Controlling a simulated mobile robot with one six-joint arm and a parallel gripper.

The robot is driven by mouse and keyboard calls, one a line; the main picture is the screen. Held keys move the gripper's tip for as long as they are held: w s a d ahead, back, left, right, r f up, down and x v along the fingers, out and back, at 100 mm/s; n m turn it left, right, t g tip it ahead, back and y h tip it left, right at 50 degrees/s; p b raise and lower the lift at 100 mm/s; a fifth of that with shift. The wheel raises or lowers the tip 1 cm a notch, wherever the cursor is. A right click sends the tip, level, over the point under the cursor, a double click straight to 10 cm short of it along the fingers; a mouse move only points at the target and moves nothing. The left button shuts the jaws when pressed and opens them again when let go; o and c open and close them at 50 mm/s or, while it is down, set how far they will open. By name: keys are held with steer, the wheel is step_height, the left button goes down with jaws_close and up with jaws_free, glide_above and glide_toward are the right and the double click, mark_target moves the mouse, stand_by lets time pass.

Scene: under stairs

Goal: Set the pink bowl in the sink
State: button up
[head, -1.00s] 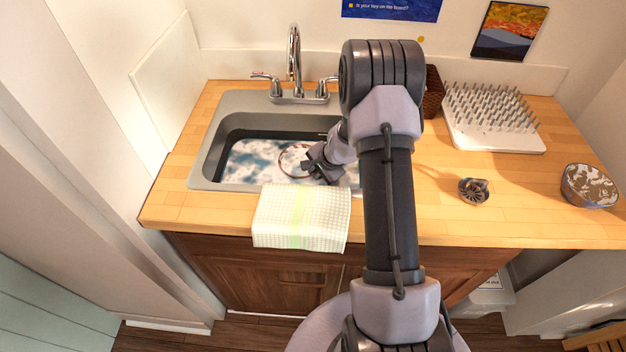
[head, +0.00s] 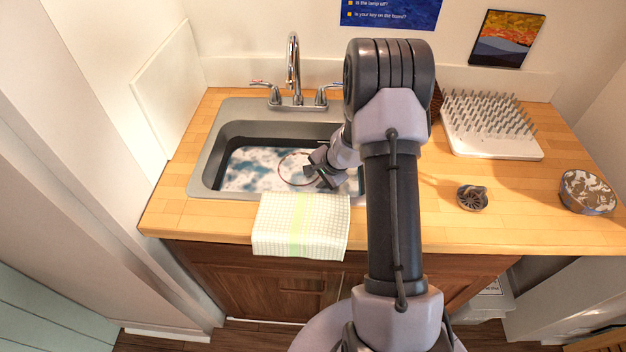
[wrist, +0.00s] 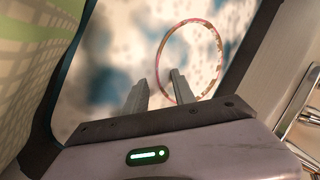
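The sink (head: 207,160) is a grey basin set in the wooden counter, with white and blue mottled, foam-like contents. The pink bowl (head: 281,166) shows inside the sink as a thin round rim; its inside looks like the mottled surface around it. In the wrist view the bowl's pink-orange rim (wrist: 219,62) is at the upper right. My gripper (head: 310,171) reaches down into the sink at the bowl's right side. In the wrist view its fingers (wrist: 159,77) are apart, one overlapping the ring and one outside it. Contact with the rim cannot be told.
A checked towel (head: 300,225) hangs over the sink's front edge. A faucet (head: 293,70) stands behind it. To the right are a spiked drying rack (head: 490,140), a small metal strainer (head: 472,197) and a patterned round tin (head: 587,192). The right counter has free room.

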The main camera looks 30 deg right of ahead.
steer(key=a+p+v, duration=0.1)
steer(key=p+v, duration=0.1)
steer(key=v, duration=0.8)
steer(key=s+a+r+n+y, duration=0.1)
steer(key=s+a+r+n, duration=0.2)
steer(key=a+r, duration=0.65)
steer(key=s+a+r+n+y, duration=0.15)
steer(key=a+r+n, duration=0.25)
steer(key=a+r, duration=0.55)
steer(key=s+a+r+n+b, duration=0.1)
steer(key=s+a+n, duration=0.1)
steer(key=s, duration=0.7)
steer(key=s+a+r+n+h+b, duration=0.1)
steer(key=s+a+r+n+b, duration=0.1)
steer(key=s, duration=0.7)
steer(key=shift+s+a, duration=0.2)
steer(key=shift+a, duration=0.05)
steer(key=shift+r+h, duration=0.1)
steer(key=shift+h, duration=0.15)
